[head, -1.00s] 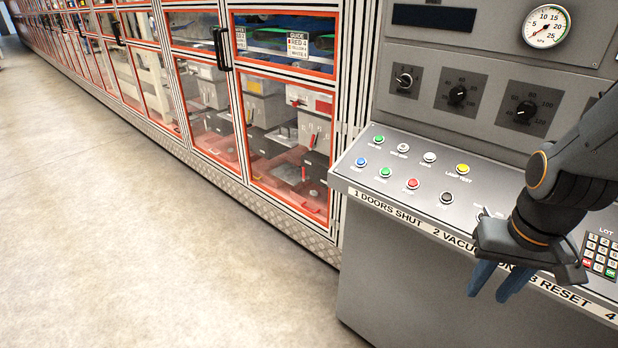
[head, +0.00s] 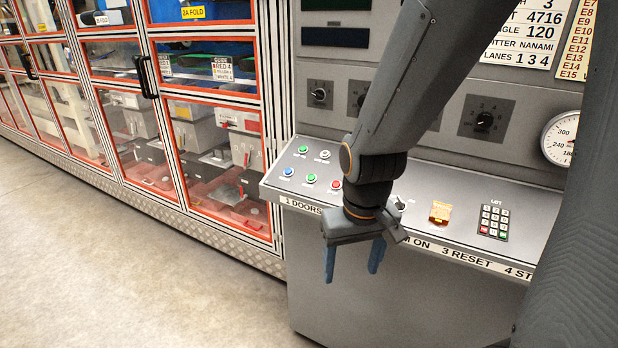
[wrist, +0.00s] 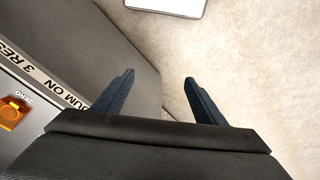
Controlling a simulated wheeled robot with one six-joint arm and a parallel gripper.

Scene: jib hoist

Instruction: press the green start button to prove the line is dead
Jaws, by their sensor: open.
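Two green buttons are on the sloping grey console (head: 440,190) in the head view. One (head: 303,149) is in the back row, and the other (head: 311,178) is in the front row between a blue button (head: 288,171) and a red button (head: 336,184). Their labels are too small to read, so I cannot tell which is start. My gripper (head: 352,274) is open and empty, with its blue fingers pointing down in front of the console's front edge, right of the buttons. In the wrist view the open fingers (wrist: 160,78) have floor and the console's front beyond them.
My arm hides part of the button rows. An orange-covered control (head: 440,212) and a keypad (head: 495,221) are on the console to the right. Glass-doored cabinets (head: 215,145) with orange frames stand at left. The floor (head: 130,275) in front is clear.

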